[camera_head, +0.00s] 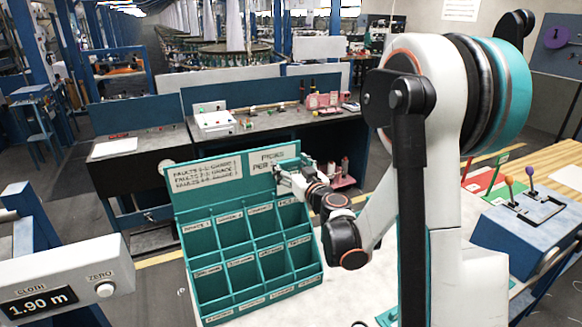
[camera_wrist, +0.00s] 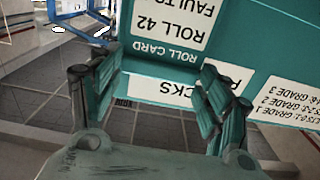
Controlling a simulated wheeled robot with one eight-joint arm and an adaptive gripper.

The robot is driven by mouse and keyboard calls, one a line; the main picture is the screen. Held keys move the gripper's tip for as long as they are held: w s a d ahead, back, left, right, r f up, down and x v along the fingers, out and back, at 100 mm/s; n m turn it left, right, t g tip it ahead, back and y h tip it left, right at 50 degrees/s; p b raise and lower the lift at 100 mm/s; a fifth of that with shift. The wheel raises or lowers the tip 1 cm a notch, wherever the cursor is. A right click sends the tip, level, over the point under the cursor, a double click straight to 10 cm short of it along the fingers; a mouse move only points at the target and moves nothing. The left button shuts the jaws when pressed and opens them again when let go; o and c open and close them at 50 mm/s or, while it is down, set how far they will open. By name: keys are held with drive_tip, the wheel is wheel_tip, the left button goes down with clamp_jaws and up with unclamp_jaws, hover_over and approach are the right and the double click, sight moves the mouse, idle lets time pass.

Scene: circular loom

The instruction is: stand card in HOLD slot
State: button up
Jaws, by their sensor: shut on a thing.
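The roll card (camera_wrist: 165,30) is teal with a white label reading "ROLL 42" and "FAULTS"; it appears upside down in the wrist view. My gripper (camera_wrist: 155,95) is shut on the card, with one finger at each side. In the head view my gripper (camera_head: 285,174) is in front of the upper right of the teal slot rack (camera_head: 205,202), by its "PICKS PER" sign. The card is hard to make out there. The rack has two rows of open slots with small labels. The labels are too small to read surely, so I cannot tell which is HOLD.
The rack stands on a pale table (camera_head: 365,295). A blue box with levers (camera_head: 520,215) is on the right, and a cloth length display (camera_head: 65,280) is at the lower left. A dark bench (camera_head: 265,128) with small items stands behind the rack.

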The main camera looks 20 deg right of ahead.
drive_tip(key=shift+f+b, duration=1.25)
drive_tip(key=shift+f, duration=0.2)
drive_tip(key=o, duration=1.3)
drive_tip(key=shift+c, duration=0.2)
drive_tip(key=s, duration=1.2)
